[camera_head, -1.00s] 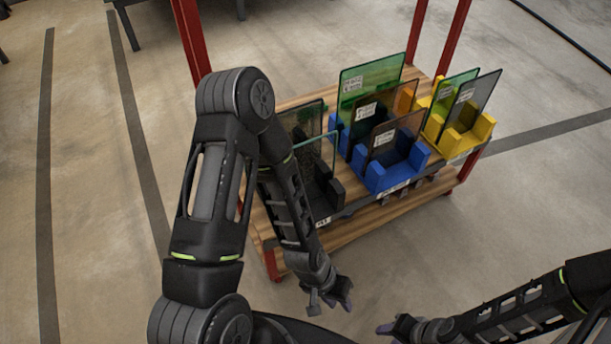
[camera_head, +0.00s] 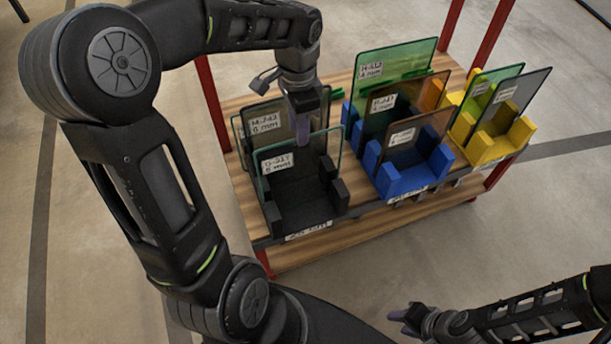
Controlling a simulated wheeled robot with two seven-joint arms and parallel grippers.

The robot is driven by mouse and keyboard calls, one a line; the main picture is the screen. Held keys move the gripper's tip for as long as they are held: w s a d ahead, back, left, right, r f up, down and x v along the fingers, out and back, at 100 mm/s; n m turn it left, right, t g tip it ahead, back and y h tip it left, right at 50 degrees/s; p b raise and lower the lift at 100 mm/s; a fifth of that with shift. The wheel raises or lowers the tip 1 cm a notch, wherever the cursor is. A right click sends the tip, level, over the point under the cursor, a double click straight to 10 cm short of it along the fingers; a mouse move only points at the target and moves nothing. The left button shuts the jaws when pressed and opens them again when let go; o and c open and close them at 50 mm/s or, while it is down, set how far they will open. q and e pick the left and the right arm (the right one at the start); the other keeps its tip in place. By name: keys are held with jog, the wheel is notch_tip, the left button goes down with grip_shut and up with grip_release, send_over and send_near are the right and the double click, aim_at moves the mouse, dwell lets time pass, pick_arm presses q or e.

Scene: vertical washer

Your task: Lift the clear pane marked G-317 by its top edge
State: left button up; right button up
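The clear pane (camera_head: 327,149) stands upright at the front of the black rack (camera_head: 302,213). Its white label (camera_head: 277,163) seems to read G-317, 6 mm, though it is blurred. My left gripper (camera_head: 303,138) points down over the black rack, with a purple fingertip close to the clear pane's top edge. I cannot tell whether it touches the pane or is in front of or behind it. Its finger opening is not clear from this angle. My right gripper (camera_head: 402,318) is low at the bottom right, away from the racks, its opening also unclear.
A darker labelled pane (camera_head: 263,123) stands just behind in the black rack. The blue rack (camera_head: 408,178) holds green and brown panes; the yellow rack (camera_head: 492,147) holds more. All stand on a wooden shelf (camera_head: 243,198) with red posts (camera_head: 212,100).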

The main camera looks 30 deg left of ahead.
pick_arm(q)
jog(key=shift+r, duration=0.1)
jog(key=shift+f, duration=1.35)
notch_tip(320, 180, down, 5)
jog(key=shift+d+f, duration=0.1)
jog(key=shift+d, duration=0.05)
jog(key=shift+c, duration=0.3)
grip_shut()
dwell(1.0)
